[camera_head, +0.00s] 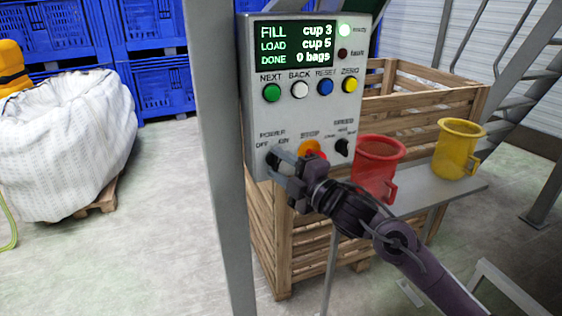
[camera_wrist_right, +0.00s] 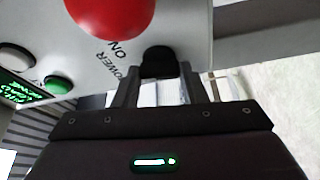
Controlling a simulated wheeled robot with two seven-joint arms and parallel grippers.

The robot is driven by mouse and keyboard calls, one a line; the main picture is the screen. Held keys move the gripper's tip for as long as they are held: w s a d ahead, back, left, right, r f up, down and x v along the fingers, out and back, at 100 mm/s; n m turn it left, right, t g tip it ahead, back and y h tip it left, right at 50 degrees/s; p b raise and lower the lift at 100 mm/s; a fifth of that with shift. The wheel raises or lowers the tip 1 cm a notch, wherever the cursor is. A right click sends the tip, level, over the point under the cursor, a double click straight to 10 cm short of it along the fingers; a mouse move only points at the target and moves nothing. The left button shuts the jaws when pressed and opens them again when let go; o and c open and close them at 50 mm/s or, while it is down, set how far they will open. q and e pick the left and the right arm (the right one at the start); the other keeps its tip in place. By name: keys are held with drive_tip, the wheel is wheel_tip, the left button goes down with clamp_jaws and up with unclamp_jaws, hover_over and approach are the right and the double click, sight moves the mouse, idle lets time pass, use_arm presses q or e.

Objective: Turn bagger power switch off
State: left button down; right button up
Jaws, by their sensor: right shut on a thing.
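The bagger control box (camera_head: 308,95) is a grey panel on a post, with a lit screen reading FILL cup 3, LOAD cup 5, DONE 0 bags. Its black power switch (camera_head: 272,158) sits at the lower left, under the OFF and ON labels, mostly hidden by my right gripper (camera_head: 281,164). In the right wrist view the black knob (camera_wrist_right: 158,62) is between the fingers of the right gripper (camera_wrist_right: 158,80), which is shut on it. The knob's exact pointing direction cannot be told. My left gripper is not in view.
A red stop button (camera_head: 311,151) is just right of the switch, close to my gripper, with a black speed knob (camera_head: 343,147) beyond. A red cup (camera_head: 375,168) and a yellow cup (camera_head: 457,150) stand on a shelf (camera_head: 430,190). A wooden crate (camera_head: 420,100) is behind.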

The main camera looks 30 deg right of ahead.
drive_tip(key=n+g, duration=0.1)
drive_tip(key=n, duration=0.1)
drive_tip(key=shift+r+n+p, duration=0.15)
drive_tip(key=shift+n+p, duration=0.25)
drive_tip(key=shift+n+g+h, duration=0.3)
drive_tip(key=shift+n+g, duration=0.2)
drive_tip(key=shift+n, duration=0.7)
drive_tip(key=n+g, duration=0.1)
drive_tip(key=n, duration=0.1)
drive_tip(key=n+h, duration=0.1)
drive_tip(key=n, duration=0.1)
drive_tip(key=shift+g+h, duration=0.3)
drive_tip(key=shift+g, duration=0.1)
drive_tip(key=o, duration=1)
drive_tip(key=v, duration=0.7)
drive_tip(key=shift+s+p, duration=0.35)
drive_tip(key=shift+s, duration=0.05)
